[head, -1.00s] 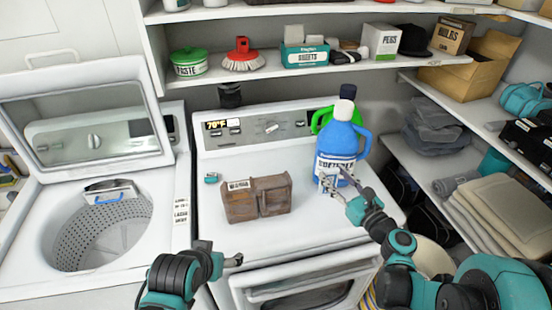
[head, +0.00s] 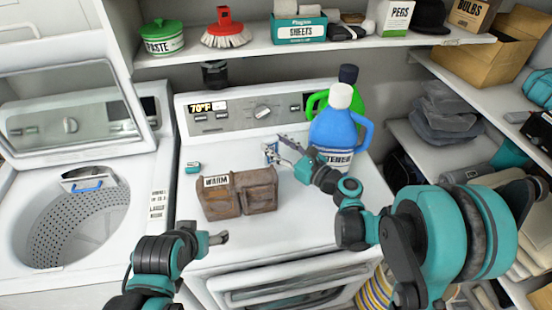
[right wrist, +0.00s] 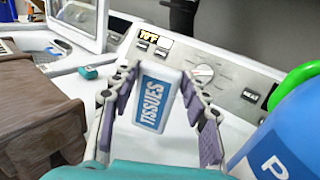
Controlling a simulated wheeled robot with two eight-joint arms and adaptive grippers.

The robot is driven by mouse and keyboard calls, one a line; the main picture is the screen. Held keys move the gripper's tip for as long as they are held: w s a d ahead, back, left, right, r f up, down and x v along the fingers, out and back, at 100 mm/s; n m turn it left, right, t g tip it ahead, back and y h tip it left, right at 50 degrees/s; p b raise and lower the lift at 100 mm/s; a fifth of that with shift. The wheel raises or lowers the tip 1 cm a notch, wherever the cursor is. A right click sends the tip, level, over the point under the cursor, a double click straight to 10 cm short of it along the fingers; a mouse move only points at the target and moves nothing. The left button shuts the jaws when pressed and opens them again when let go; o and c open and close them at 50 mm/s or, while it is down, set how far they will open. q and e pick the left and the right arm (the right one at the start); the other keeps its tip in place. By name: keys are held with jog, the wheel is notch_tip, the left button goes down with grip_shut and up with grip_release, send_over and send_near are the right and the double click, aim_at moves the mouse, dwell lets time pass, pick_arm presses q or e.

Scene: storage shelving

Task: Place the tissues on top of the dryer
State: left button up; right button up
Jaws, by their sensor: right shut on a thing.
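The tissues are a small white pack with a blue label, and they sit between the fingers of my right gripper (right wrist: 155,105) in the right wrist view (right wrist: 152,100). In the head view the pack (head: 271,152) shows small at the tip of my right gripper (head: 285,150). It appears over the white dryer's top (head: 305,205), left of the blue detergent bottle; I cannot tell whether it touches the surface. My left gripper (head: 214,238) is at the dryer's front edge, away from the tissues; its finger opening is unclear.
A brown basket labelled WARM (head: 235,193) stands on the dryer left of the right gripper. A blue bottle (head: 338,130) and a green bottle (head: 318,102) stand at the back right. A small teal item (head: 192,167) lies at the left. The dryer top's front is clear.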

pick_arm(q)
jog(key=shift+f, duration=0.1)
pick_arm(e)
jog(key=shift+w+a+f, duration=0.1)
jog(key=shift+a+f, duration=0.05)
jog(key=shift+f, duration=0.05)
pick_arm(q)
jog(key=shift+f+b, duration=0.95)
jog(key=shift+b, duration=0.05)
pick_arm(e)
notch_tip(320, 180, down, 4)
jog(key=shift+r, duration=0.1)
pick_arm(q)
jog(key=shift+r, duration=0.1)
jog(key=shift+s, duration=0.1)
jog(key=shift+f, duration=0.2)
pick_arm(e)
jog(key=o, duration=0.6)
